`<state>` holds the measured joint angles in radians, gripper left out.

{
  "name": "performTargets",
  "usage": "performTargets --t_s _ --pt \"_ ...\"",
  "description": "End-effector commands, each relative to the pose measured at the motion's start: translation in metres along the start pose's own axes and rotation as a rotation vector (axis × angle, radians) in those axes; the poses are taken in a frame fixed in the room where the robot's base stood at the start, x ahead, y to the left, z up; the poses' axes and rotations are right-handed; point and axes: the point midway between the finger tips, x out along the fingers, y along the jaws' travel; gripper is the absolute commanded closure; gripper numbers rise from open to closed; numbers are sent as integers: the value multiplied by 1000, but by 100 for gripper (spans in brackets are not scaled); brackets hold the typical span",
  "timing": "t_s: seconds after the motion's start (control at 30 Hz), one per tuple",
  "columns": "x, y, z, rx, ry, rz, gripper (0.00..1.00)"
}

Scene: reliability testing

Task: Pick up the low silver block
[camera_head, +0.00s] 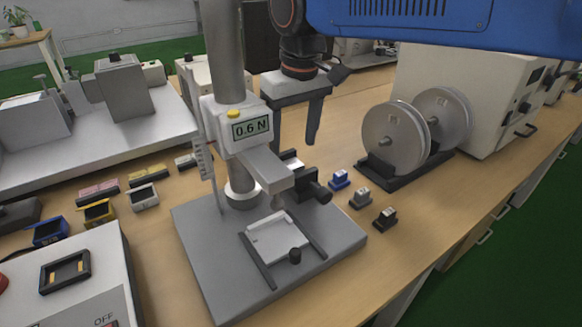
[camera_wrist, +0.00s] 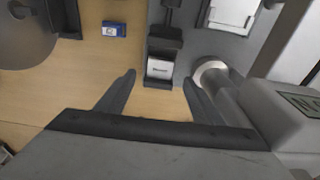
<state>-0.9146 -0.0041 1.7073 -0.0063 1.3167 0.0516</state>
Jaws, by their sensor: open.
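A small pale silver block with a label (camera_wrist: 160,68) lies ahead of my gripper in the wrist view, lined up between the fingers, with a dark part behind it. In the head view a pale piece (camera_head: 290,155) shows behind the black clamp, partly hidden. My gripper (camera_head: 294,136) hangs above and behind the test stand. Its fingers are spread and empty (camera_wrist: 160,79). Other silver-grey blocks lie on the table: one right of the stand (camera_head: 360,198) and one at left (camera_head: 143,196). I cannot tell for certain which is the low one.
The test stand (camera_head: 195,238) has a thick column (camera_wrist: 211,75) close to my right finger in the wrist view. A blue block (camera_head: 340,179) and a dark block (camera_head: 385,217) sit at right. The reels (camera_head: 393,138) stand beyond. Bare wood lies between them.

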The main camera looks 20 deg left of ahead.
Motion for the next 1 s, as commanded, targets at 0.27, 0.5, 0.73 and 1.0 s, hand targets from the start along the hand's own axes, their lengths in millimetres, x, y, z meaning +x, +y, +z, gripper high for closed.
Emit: performTargets --t_s 0.27,0.5,0.73,1.0 --pt "38 0 0 0 -2 0 39" --pt "55 0 0 0 -1 0 39" --pt "55 0 0 0 -1 0 44" --pt "55 0 0 0 -1 0 85"
